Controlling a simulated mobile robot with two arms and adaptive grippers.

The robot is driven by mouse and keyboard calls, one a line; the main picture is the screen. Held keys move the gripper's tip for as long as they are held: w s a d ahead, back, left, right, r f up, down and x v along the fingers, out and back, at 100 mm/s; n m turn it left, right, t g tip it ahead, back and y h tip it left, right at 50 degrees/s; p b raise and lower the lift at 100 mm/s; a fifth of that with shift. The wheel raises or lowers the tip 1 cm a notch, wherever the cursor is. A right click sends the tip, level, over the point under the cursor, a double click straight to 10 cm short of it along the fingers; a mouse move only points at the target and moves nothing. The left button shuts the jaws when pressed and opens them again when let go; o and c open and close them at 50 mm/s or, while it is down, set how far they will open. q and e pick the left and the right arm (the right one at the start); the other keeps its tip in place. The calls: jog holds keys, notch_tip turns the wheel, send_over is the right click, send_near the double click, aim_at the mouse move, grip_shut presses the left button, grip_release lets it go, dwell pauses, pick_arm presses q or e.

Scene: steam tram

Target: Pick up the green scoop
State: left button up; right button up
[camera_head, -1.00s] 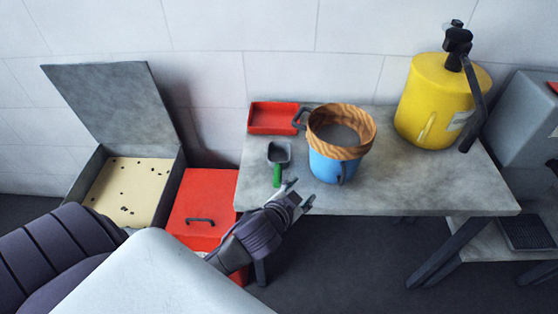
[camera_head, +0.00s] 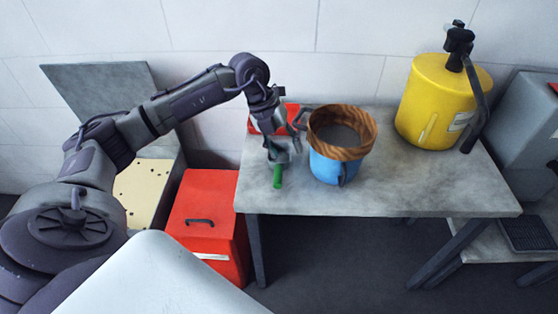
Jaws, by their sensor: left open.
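The green scoop lies on the left part of the grey table, its green handle (camera_head: 278,178) toward the front edge and its dark grey pan behind. My left gripper (camera_head: 278,148) is open and hangs down from above over the scoop's pan end, hiding part of it. Whether the fingers touch the scoop I cannot tell. My right gripper is not in view.
A blue bucket (camera_head: 327,168) with a wooden-looking rim stands right of the scoop. A red tray (camera_head: 292,112) lies behind, partly hidden by my arm. A yellow tank (camera_head: 432,100) stands at the right of the table (camera_head: 420,190). A red box (camera_head: 205,195) is at the left.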

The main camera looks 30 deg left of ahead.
pick_arm(q)
jog(key=n+y, duration=0.1)
jog(key=y, duration=0.1)
send_near(278, 169)
jog(key=shift+g, duration=0.3)
jog(key=f, duration=0.3)
jog(key=f+p, duration=0.1)
jog(key=f, duration=0.1)
jog(key=shift+w+d+f, duration=0.15)
jog(key=shift+w+d, duration=0.1)
jog(key=shift+w, duration=0.1)
jog(key=f, duration=0.1)
jog(key=f+p, duration=0.1)
jog(key=f, duration=0.1)
jog(key=w+d+f, duration=0.1)
jog(key=f, duration=0.1)
jog(key=shift+f+p, duration=0.15)
jog(key=shift+p, duration=0.2)
jog(key=shift+f, duration=0.35)
grip_shut()
